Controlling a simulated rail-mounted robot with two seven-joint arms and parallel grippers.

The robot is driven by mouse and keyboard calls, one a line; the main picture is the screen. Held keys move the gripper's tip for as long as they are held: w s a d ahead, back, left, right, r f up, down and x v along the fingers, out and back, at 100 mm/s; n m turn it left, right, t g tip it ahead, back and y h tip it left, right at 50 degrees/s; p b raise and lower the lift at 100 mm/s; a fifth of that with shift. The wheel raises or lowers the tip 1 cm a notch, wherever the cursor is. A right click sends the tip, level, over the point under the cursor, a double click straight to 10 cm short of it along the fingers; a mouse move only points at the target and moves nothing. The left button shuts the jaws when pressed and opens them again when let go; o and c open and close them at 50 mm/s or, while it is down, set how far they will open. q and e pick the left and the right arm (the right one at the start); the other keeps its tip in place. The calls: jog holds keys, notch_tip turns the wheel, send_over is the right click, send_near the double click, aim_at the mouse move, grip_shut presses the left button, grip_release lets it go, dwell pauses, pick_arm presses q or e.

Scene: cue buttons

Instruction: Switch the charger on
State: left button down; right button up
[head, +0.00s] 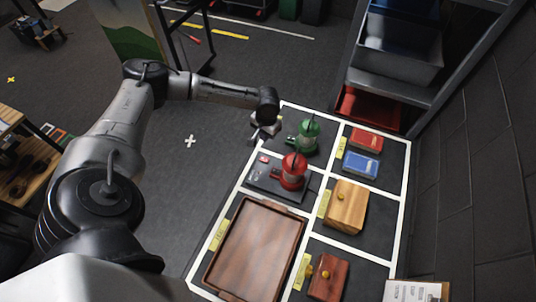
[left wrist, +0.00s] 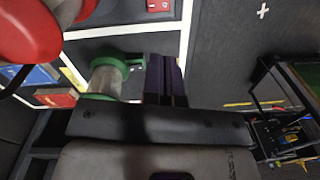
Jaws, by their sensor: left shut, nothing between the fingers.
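The charger (head: 262,184) looks like a flat dark grey pad in a white-outlined cell of the table. A small red switch (head: 264,159) sits at its far left corner; it also shows at the top edge of the left wrist view (left wrist: 158,5). A red lantern (head: 293,172) stands on the pad. A green lantern (head: 308,136) stands in the cell behind. My left gripper (head: 258,132) is shut and empty, above the table's left edge beside the green lantern, beyond the switch. Its closed fingers (left wrist: 164,78) show in the left wrist view. My right gripper is not in view.
A brown wooden tray (head: 253,250) lies in the near left cell. Red (head: 366,139) and blue (head: 361,165) boxes, a light wooden box (head: 345,206) and a reddish box (head: 328,276) fill the right cells. A shelf with bins (head: 400,50) stands behind.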

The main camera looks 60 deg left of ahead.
pick_arm(q)
jog(key=n, duration=0.2)
jog(key=shift+w+d+n, duration=0.15)
jog(key=shift+d+n, duration=0.25)
jog(key=shift+f, duration=0.1)
jog(key=b, duration=0.1)
send_near(267, 160)
notch_tip(267, 160, down, 7)
jog(key=shift+a+f, duration=0.15)
jog(key=shift+f, duration=0.1)
dwell(0.3)
